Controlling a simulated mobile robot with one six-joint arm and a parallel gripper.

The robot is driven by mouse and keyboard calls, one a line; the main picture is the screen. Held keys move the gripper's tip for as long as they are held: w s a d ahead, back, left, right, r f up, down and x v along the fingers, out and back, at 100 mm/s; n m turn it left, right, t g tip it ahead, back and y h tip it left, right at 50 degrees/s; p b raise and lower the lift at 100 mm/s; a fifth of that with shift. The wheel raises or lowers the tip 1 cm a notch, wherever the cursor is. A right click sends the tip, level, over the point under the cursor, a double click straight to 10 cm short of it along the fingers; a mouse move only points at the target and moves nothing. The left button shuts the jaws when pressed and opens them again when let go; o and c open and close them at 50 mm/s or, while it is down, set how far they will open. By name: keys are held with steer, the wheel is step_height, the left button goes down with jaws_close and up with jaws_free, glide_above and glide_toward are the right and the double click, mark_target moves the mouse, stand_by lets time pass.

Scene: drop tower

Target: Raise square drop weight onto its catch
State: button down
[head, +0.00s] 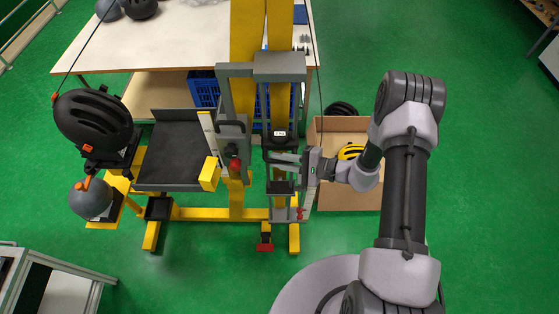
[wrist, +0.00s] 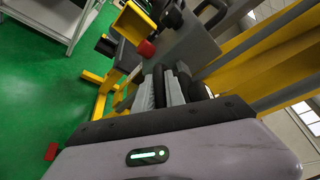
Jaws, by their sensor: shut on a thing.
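The square drop weight appears to be the dark block with a small white label (head: 280,140), on the right-hand guide of the yellow tower. My gripper (head: 283,171) comes in from the right, just below that label, with its fingers pointing left. It is shut on a dark part at the weight, apparently its handle; the fingers hide most of the grip. In the wrist view the grey fingers (wrist: 160,92) lie close together around dark bars. I cannot make out the catch for certain.
A grey plate with a black handle and red knob (head: 235,164) stands left of my gripper. The yellow post (head: 246,40) rises behind. A cardboard box (head: 345,195) stands on the floor behind my arm.

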steer(key=shift+w+r, duration=0.1)
steer(key=c, duration=1.4)
jaws_free()
steer(key=shift+d, duration=0.15)
steer(key=v, duration=1.7)
steer(key=shift+b, duration=0.3)
